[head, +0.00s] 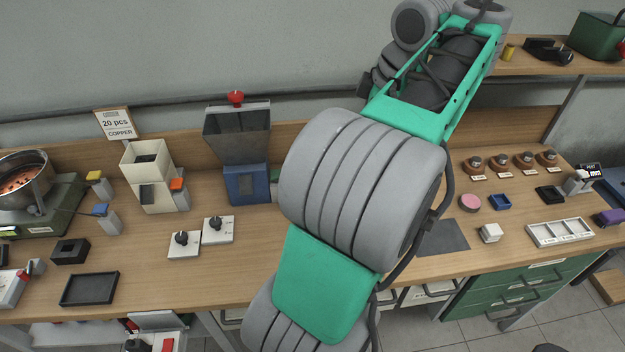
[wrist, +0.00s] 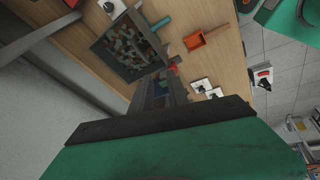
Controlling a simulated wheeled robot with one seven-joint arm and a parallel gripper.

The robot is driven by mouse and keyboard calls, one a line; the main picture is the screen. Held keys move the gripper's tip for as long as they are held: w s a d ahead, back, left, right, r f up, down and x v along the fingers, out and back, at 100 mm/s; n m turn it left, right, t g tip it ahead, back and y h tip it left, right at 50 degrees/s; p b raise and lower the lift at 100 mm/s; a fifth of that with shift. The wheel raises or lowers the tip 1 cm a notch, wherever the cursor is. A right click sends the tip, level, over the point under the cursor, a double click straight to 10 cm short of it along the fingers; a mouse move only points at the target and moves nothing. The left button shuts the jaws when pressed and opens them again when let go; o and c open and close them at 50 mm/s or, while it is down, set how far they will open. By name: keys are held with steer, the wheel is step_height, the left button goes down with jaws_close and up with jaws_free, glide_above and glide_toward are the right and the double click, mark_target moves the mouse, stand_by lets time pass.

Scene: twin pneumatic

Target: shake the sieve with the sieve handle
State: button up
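In the wrist view, a square grey-framed tray (wrist: 104,47) holds many small brown and blue-grey pieces; it looks like the sieve. A short teal bar (wrist: 161,22) stands out at its upper right side and may be the sieve handle. In the head view my arm covers this part of the bench, so neither shows there. The dark-edged green body in the lower wrist view (wrist: 160,120) seems to be my gripper, apart from the tray.
A hopper (head: 237,128) with a red knob stands above a blue bin (head: 240,186). Two white knob plates (head: 218,236) lie in front. An orange scoop-like bin (wrist: 204,38) lies beside the tray.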

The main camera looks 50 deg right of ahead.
steer(key=shift+m+h, duration=0.4)
steer(key=shift+m, duration=0.1)
steer(key=s+a, duration=0.1)
steer(key=s+a+r, duration=0.1)
steer(key=s+a, duration=0.1)
steer(key=shift+a+r, duration=0.1)
steer(key=shift+r, duration=0.1)
steer(key=shift+c, duration=0.8)
steer(key=shift+m+h, duration=0.4)
steer(key=shift+m, duration=0.3)
steer(key=a, duration=0.1)
steer(key=s+a, duration=0.1)
steer(key=a, duration=0.1)
steer(key=a+f, duration=0.1)
steer(key=shift+s+a+f, duration=0.1)
steer(key=shift+s+a, duration=0.05)
steer(key=shift+a, duration=0.05)
jaws_close()
steer(key=w+a+f+n+t+y, duration=0.1)
steer(key=w+a+f+t, duration=0.25)
steer(key=a+f, duration=0.45)
steer(key=w+d+f+n+p, duration=0.1)
steer(key=w+d+f+n, duration=0.1)
steer(key=w+d+f, duration=0.6)
steer(key=shift+w+d+f+h, duration=0.3)
steer(key=shift+w+f+h, duration=0.1)
steer(key=shift+w+f, duration=0.2)
steer(key=shift+g, duration=0.25)
